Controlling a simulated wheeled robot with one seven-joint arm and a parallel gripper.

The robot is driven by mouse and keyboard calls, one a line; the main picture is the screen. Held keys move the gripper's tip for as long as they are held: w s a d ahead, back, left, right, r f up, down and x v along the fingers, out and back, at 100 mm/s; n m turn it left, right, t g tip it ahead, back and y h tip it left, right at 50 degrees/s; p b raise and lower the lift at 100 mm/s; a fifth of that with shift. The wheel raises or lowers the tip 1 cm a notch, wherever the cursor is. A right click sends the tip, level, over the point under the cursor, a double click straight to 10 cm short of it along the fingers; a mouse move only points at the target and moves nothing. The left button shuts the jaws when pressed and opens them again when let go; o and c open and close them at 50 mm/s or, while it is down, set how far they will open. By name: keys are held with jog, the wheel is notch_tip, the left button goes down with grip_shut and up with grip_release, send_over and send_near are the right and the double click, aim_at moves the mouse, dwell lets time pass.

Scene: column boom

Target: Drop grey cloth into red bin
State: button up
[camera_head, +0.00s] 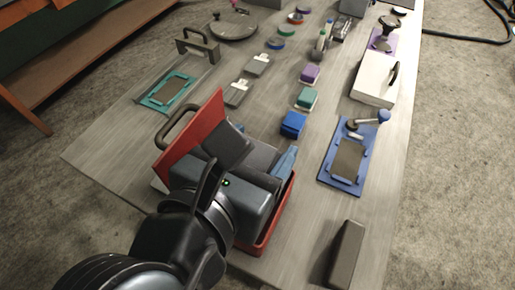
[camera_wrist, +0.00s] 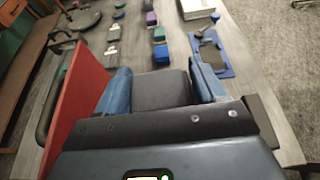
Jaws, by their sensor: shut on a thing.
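The red bin (camera_head: 281,222) stands on the near part of the table. Its red lid (camera_head: 189,136) is raised on the left and also shows in the wrist view (camera_wrist: 76,105). My gripper (camera_head: 266,162) is over the bin's opening, to the right of the lid. Its blue fingers (camera_wrist: 162,82) are on either side of the grey cloth (camera_wrist: 163,93), which they grip. The cloth shows only partly in the head view (camera_head: 259,154). My wrist hides most of the bin's inside, and I cannot tell how low the cloth is.
A dark grey block (camera_head: 346,254) lies at the near right. A blue fixture (camera_head: 339,178) with a lever is to the right, and a blue block (camera_head: 293,124) is beyond the bin. A teal frame (camera_head: 168,92) lies far left. Bare table lies between the bin and the blue fixture.

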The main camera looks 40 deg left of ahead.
aim_at(258, 165)
jog(key=shift+f+b, duration=1.8)
jog(key=shift+b, duration=0.45)
jog(key=shift+r, duration=0.1)
jog(key=o, duration=1.1)
jog(key=p+v, duration=0.1)
jog(key=v, duration=0.6)
jog(key=shift+s, duration=0.35)
jog(key=shift+d+r, duration=0.1)
jog(key=shift+d, duration=0.05)
